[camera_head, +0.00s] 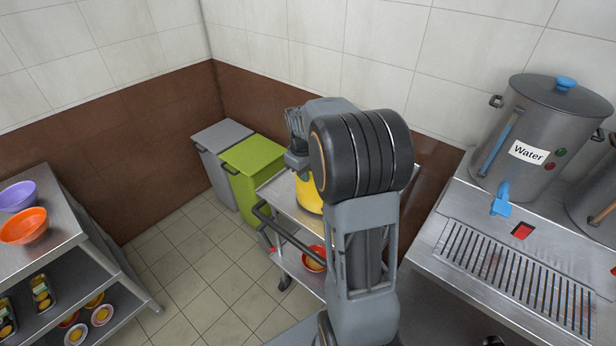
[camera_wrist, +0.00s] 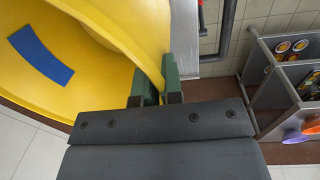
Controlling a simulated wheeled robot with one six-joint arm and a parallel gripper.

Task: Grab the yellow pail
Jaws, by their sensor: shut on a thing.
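The yellow pail (camera_head: 309,196) shows in the head view at the steel cart's top, mostly hidden behind my arm. In the wrist view the pail (camera_wrist: 110,40) fills the upper left, with a blue patch on its wall. My gripper (camera_wrist: 160,78) has its two green fingers closed on the pail's edge, one on each side of the wall. In the head view my gripper's fingertips are hard to make out beside the pail. I cannot tell whether the pail rests on the cart or is raised.
The steel cart (camera_head: 277,189) has a red bowl (camera_head: 314,258) on its lower shelf. A green bin (camera_head: 252,165) and a grey bin (camera_head: 221,137) stand behind it. A counter with a water stockpot (camera_head: 541,125) is at right. A shelf with bowls (camera_head: 24,226) is at left. Floor between is clear.

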